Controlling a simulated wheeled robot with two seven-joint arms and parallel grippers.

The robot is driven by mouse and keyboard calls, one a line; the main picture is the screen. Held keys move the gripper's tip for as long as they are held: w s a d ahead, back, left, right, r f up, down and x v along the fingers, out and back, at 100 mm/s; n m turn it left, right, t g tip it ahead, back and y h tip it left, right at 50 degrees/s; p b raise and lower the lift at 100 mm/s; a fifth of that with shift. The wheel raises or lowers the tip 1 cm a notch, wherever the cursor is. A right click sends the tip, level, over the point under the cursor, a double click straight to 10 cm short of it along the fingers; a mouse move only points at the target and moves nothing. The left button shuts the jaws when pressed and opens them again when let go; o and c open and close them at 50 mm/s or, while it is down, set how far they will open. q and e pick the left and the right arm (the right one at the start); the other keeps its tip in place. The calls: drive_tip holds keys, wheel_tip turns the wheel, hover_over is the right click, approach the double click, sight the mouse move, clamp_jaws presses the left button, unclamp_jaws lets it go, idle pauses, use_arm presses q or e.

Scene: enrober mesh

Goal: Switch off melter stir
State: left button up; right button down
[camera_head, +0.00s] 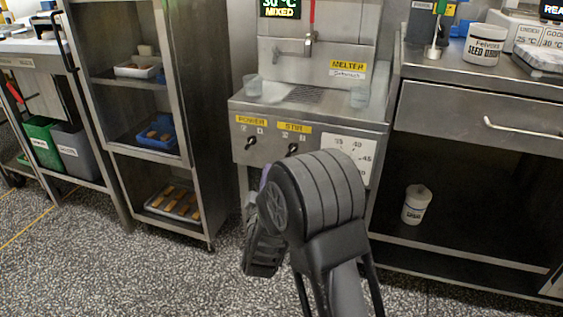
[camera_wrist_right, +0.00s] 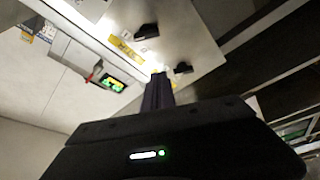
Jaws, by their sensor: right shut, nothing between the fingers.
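The melter (camera_head: 310,120) stands in the middle of the head view. Its front has yellow POWER and STIR labels with a black knob under each. The power knob (camera_head: 250,143) is left; the stir knob (camera_head: 293,149) is right, just above my dark arm link. In the right wrist view the stir knob (camera_wrist_right: 147,31) is the upper one and the power knob (camera_wrist_right: 183,68) the lower. My right gripper (camera_wrist_right: 158,78) is shut and empty, its tip pointing toward the panel near the knobs; contact cannot be told. My arm mostly hides the fingers in the head view. My left gripper is not in view.
The melter display (camera_head: 281,8) reads 30 °C MIXED. Two clear cups (camera_head: 253,85) stand on the melter top. A shelf rack (camera_head: 185,90) stands left and a steel bench (camera_head: 480,105) right. Open speckled floor lies in front.

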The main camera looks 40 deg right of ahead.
sight(292, 149)
drive_tip(key=w+d, duration=0.4)
drive_tip(key=d, duration=0.1)
drive_tip(key=w+d+b, duration=0.1)
drive_tip(key=w+d, duration=0.1)
drive_tip(key=shift+d, duration=0.2)
drive_tip(key=shift+s+d+f, duration=0.2)
drive_tip(key=shift+s+d, duration=0.05)
drive_tip(key=shift+s, duration=0.3)
